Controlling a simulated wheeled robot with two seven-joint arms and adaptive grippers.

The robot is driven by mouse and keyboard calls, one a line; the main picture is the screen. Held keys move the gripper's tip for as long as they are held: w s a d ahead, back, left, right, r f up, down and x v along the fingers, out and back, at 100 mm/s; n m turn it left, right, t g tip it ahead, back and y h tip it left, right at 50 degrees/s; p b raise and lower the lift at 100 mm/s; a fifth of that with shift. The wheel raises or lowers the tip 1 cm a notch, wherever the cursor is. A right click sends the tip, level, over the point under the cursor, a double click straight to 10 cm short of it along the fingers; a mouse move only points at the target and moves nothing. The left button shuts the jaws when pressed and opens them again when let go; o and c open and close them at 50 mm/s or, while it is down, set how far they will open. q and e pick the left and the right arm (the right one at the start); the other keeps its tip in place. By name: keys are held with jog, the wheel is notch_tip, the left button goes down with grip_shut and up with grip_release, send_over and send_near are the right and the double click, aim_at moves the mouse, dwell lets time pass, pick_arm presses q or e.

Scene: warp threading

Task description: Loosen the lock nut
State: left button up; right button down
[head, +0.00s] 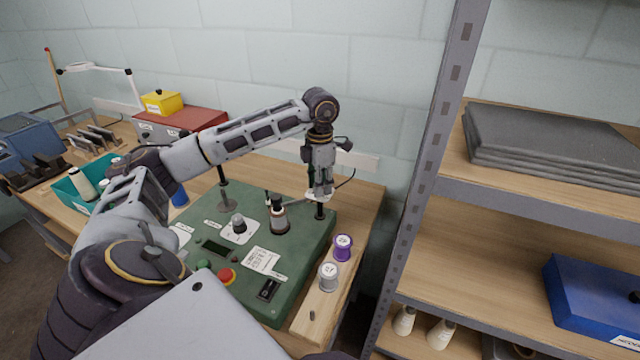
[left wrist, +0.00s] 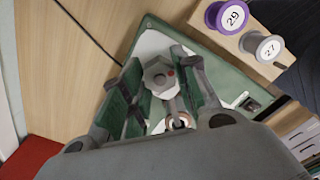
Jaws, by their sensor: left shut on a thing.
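My left gripper (head: 321,188) points down at the machine's far right corner. In the left wrist view, its green-padded fingers stand on both sides of the nut and are shut on it. In the head view the fingers hide the nut. A grey arm with a ring (left wrist: 179,121) lies beside the nut. My right gripper is not in view.
A purple spool (head: 342,247) and a grey spool (head: 329,276) stand on a wooden strip to the right. A dark bobbin-like post (head: 279,217) rises near the gripper. A metal shelf upright (head: 425,180) stands to the right. A red box (head: 180,123) lies behind.

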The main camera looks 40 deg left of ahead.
pick_arm(q)
jog(key=shift+w+r, duration=0.1)
jog(key=o, duration=1)
jog(key=shift+c, duration=0.2)
jog(key=shift+o, duration=0.3)
notch_tip(320, 180, up, 12)
dwell(0.5)
dwell(0.8)
